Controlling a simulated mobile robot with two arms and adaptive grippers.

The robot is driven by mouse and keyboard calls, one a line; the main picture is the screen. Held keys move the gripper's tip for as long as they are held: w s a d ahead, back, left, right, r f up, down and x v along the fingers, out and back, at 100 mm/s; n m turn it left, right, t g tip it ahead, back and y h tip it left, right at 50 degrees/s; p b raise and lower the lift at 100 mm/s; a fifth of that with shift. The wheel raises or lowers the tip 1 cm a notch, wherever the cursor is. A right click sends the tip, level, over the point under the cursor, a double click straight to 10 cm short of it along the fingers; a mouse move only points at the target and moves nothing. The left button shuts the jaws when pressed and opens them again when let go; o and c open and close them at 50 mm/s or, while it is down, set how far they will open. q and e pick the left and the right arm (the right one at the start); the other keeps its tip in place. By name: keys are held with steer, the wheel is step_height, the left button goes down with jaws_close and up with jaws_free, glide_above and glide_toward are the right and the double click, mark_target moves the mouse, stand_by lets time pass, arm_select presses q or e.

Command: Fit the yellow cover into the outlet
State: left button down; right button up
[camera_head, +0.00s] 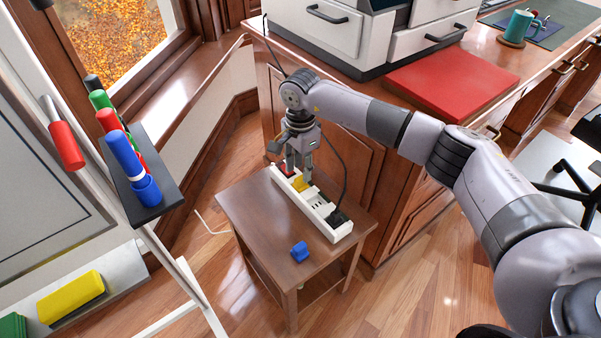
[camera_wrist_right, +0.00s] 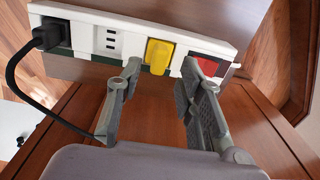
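A white power strip (camera_head: 312,206) lies on a small wooden table, and it also shows in the right wrist view (camera_wrist_right: 86,38). The yellow cover (camera_head: 300,184) is at one of its outlets; in the right wrist view the yellow cover (camera_wrist_right: 158,56) stands out a little from the strip's face, and I cannot tell how deep it sits. My right gripper (camera_head: 299,174) points down over the strip. Its fingers (camera_wrist_right: 159,68) are apart, one on each side of the yellow cover, with visible gaps. My left gripper is not in view.
A blue cover (camera_head: 299,252) lies on the table (camera_head: 262,232). A wooden cabinet (camera_head: 400,190) stands close behind; a whiteboard easel is at left.

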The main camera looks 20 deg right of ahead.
mark_target(300, 178)
step_height(300, 178, up, 9)
steer(key=p, duration=0.1)
stand_by(0.6)
